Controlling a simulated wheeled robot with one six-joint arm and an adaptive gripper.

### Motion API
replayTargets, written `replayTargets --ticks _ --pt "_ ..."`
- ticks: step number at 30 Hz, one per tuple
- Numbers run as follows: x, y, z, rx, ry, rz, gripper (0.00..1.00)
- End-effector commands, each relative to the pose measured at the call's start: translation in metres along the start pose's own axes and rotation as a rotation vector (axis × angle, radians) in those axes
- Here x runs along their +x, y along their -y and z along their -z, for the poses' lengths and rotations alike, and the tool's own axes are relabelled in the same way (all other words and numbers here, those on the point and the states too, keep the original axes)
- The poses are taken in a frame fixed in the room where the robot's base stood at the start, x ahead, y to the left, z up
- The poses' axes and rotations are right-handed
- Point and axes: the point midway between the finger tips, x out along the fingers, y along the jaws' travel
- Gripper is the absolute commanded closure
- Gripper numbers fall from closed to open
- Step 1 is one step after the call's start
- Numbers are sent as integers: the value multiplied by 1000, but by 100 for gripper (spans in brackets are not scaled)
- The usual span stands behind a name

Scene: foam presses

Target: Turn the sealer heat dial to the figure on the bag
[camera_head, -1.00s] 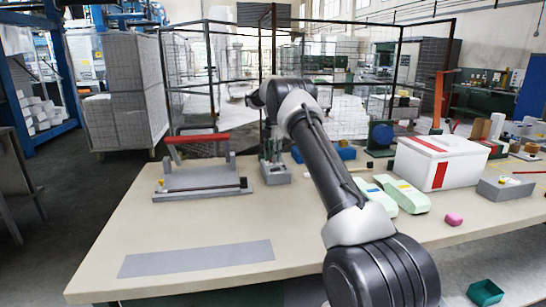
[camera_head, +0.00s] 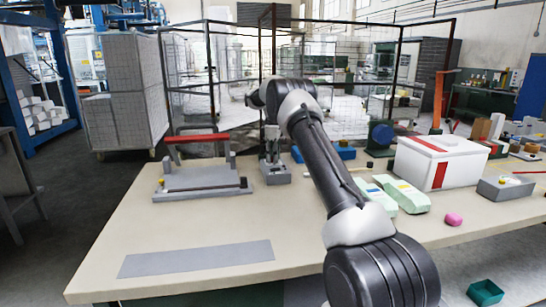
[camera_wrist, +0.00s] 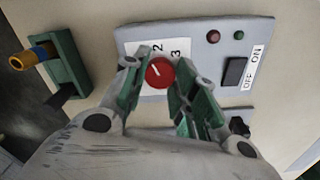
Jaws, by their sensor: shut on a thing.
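The heat dial (camera_wrist: 157,75) is a red round knob with a pale pointer mark, on a white plate of the grey control box (camera_wrist: 205,32). The figures 2 and 3 show beside it; others are hidden. My gripper (camera_wrist: 160,76) has its green fingers on either side of the dial, shut on it. In the head view my gripper (camera_head: 271,146) reaches down onto the control box (camera_head: 277,174). The sealer (camera_head: 203,178) with its red bar stands left of the box. Two pale green bags (camera_head: 407,196) lie right of my arm; their print is too small to read.
In the wrist view an OFF/ON switch (camera_wrist: 235,72) and small lamps (camera_wrist: 213,37) sit right of the dial. The table's front left holds a flat grey mat (camera_head: 197,259).

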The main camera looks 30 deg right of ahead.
Motion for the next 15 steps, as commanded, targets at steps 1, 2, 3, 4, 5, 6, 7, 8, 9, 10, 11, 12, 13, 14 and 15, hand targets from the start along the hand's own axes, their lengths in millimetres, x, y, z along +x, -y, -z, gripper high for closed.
replayTargets --ticks 1,2,3,4,5,6,7,8,9,10,11,12,13,14,15 --pt "0 0 0 39 0 -1 96" --pt "0 0 0 64 0 -1 96" --pt "0 0 0 98 0 -1 96" --pt "0 0 0 122 0 -1 96" --pt "0 0 0 145 0 -1 96" --pt "0 0 0 175 0 -1 96" --pt "0 0 0 197 0 -1 96" --pt "0 0 0 216 0 -1 96" --pt "0 0 0 242 0 -1 96" --pt "0 0 0 260 0 -1 96" --pt "0 0 0 276 0 -1 96" --pt "0 0 0 297 0 -1 96" --pt "0 0 0 311 0 -1 96" --pt "0 0 0 325 0 -1 96" --pt "0 0 0 340 0 -1 96"
